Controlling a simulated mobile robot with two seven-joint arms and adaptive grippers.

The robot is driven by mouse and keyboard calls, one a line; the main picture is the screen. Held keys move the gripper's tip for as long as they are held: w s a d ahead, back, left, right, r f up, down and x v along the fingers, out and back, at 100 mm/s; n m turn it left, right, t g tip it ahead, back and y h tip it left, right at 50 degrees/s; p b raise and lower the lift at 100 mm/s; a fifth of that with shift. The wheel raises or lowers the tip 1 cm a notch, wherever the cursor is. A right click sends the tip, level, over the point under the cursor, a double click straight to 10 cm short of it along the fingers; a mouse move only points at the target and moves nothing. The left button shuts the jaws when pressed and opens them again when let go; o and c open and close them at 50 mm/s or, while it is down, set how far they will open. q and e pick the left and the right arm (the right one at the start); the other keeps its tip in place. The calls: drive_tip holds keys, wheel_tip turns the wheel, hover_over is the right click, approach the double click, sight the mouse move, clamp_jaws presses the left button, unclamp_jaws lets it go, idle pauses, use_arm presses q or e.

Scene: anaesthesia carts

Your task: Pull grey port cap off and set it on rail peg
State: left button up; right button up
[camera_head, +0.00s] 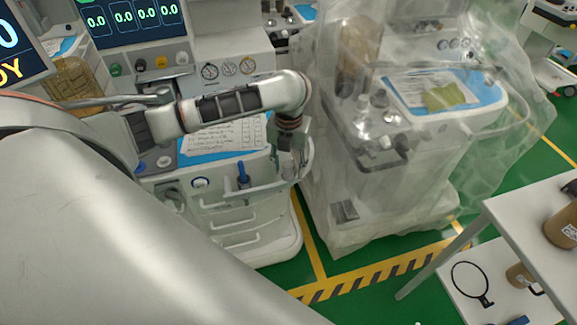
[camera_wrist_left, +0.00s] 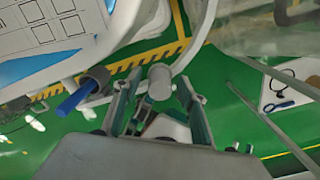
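My left gripper (camera_head: 293,158) is at the right front corner of the near anaesthesia cart, pointing down. In the left wrist view its two fingers (camera_wrist_left: 159,86) are apart. A short grey cylinder (camera_wrist_left: 160,76), apparently the grey port cap, shows between the fingertips, with a gap visible on each side. I cannot tell whether the fingers touch it. In the head view the cap is hidden by the gripper. A blue stick-like part (camera_head: 243,172) stands at the cart's front; it also shows in the left wrist view (camera_wrist_left: 76,101), in a grey holder. I cannot make out the rail peg with certainty. My right gripper is not in view.
A white curved rail (camera_wrist_left: 203,35) runs close to the gripper. A plastic-covered cart (camera_head: 350,185) stands just to the right. A white table (camera_head: 520,225) with brown containers is at the lower right. Green floor with a striped yellow line (camera_head: 375,273) lies between.

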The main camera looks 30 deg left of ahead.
sight(289, 164)
use_arm(q)
wheel_tip(289, 164, up, 12)
idle(0.6)
idle(0.5)
drive_tip(key=s+d+f+n+t+h, duration=0.2)
drive_tip(key=d+f+n+t+h, duration=0.35)
drive_tip(key=d+f+n, duration=1.15)
drive_tip(key=s+a+f+n+t+y, duration=0.1)
drive_tip(key=s+a+f+n+t, duration=0.1)
drive_tip(key=s+f+n, duration=0.2)
drive_tip(key=s+a+f+n+t+y, duration=0.1)
drive_tip(key=s+a+f+n+t, duration=0.2)
drive_tip(key=s, duration=0.6)
wheel_tip(289, 164, down, 3)
drive_tip(key=n, duration=0.3)
drive_tip(key=shift+a+r+n+y, duration=0.2)
drive_tip(key=shift+a+n+y, duration=0.1)
drive_tip(key=shift+n+y, duration=0.1)
